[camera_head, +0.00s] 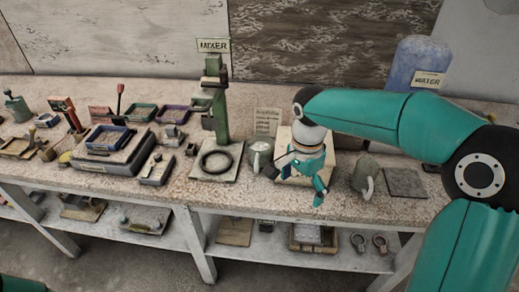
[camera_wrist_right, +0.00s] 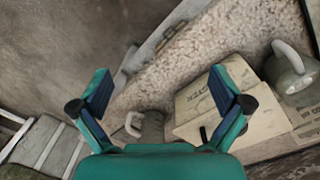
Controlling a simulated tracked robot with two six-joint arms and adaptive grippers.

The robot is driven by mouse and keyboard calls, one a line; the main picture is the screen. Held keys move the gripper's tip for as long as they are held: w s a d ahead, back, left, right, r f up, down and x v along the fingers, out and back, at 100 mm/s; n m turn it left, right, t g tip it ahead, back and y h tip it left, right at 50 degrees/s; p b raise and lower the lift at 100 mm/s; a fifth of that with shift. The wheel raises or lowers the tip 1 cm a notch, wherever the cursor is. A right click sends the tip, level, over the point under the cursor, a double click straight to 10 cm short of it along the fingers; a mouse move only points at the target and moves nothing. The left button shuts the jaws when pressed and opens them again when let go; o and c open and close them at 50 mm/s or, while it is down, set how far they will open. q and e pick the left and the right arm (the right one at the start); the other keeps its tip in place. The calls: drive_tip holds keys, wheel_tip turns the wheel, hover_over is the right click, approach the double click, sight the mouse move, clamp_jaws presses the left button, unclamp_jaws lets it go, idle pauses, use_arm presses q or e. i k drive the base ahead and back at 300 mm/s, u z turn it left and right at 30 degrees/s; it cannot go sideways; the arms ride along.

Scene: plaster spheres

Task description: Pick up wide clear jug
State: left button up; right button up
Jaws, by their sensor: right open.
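Two greyish jugs with pale handles stand on the bench, and I cannot tell which is the wide clear one. My left gripper is out of view.
A green mixer stand (camera_head: 217,105) with a black ring (camera_head: 216,162) is to the left. A blue water container (camera_head: 415,65) stands at the back right. A flat grey slab (camera_head: 405,184) lies right of the right jug.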

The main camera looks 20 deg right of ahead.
sight(258, 145)
drive_tip(key=i, duration=0.85)
drive_tip(key=u, duration=0.05)
